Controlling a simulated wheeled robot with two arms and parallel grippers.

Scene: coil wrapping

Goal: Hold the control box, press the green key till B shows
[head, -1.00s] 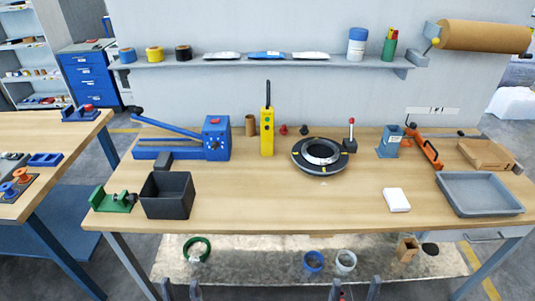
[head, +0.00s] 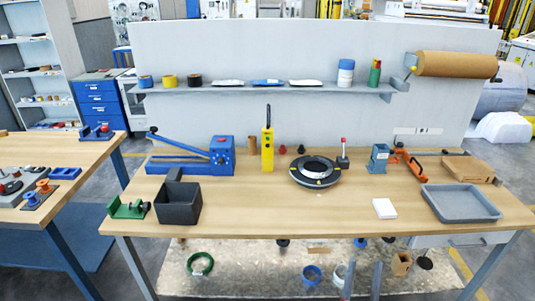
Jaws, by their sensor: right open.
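The yellow control box (head: 267,150) stands upright near the back of the workbench, with a black aerial on top. Its keys are too small to tell apart and no letter can be read on it. My right gripper (head: 363,268) shows as two grey fingers, apart and empty, at the bottom edge of the head view. It is low in front of the bench, far from the box. My left gripper is out of view.
A blue clamp device (head: 222,156) stands left of the box, and a black ring (head: 315,171) lies to its right. A black bin (head: 178,203), white block (head: 384,208) and grey tray (head: 461,203) are nearer the front. The bench's front middle is clear.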

